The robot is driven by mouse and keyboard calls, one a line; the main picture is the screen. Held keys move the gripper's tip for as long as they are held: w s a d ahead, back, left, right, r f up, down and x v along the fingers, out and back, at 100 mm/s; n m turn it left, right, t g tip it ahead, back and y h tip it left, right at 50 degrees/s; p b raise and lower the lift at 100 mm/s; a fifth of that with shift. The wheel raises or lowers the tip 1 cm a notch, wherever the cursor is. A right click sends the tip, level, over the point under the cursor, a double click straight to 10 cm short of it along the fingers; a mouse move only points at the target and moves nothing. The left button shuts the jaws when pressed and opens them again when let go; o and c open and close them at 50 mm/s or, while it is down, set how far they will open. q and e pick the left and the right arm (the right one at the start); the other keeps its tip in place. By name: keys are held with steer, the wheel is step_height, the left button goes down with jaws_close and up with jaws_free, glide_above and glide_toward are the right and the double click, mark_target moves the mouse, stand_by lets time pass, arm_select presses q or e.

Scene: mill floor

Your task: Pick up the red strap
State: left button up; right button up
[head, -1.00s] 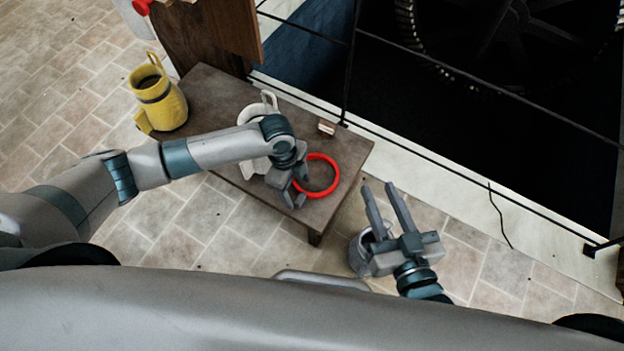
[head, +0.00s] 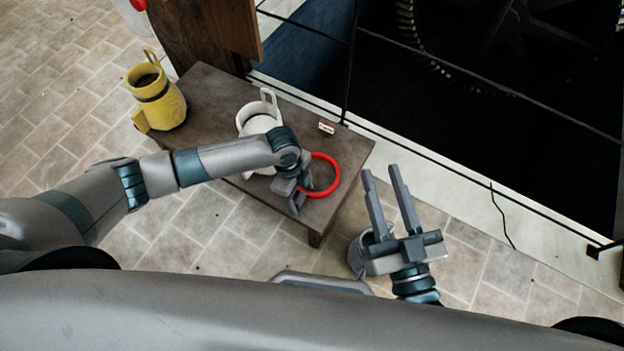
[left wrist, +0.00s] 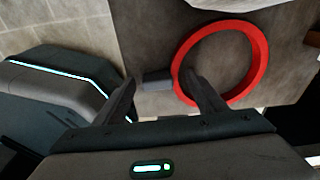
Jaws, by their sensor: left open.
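The red strap (head: 337,180) is a closed ring lying on the brown low table near its front right corner. My left gripper (head: 302,192) is open at the ring's left side. My right gripper (head: 382,172) is open and empty, right of the table.
The low table (head: 215,88) also bears a white jug (head: 245,122), partly behind my left arm, and a small box (head: 326,128). A yellow jug (head: 160,105) stands at the left. A railing (head: 440,70) fences off dark machinery behind. A grey container (head: 357,255) is beside my right gripper.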

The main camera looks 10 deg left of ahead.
stand_by(0.3)
arm_select(q)
steer(key=c, duration=1.3)
steer(key=shift+r, duration=0.1)
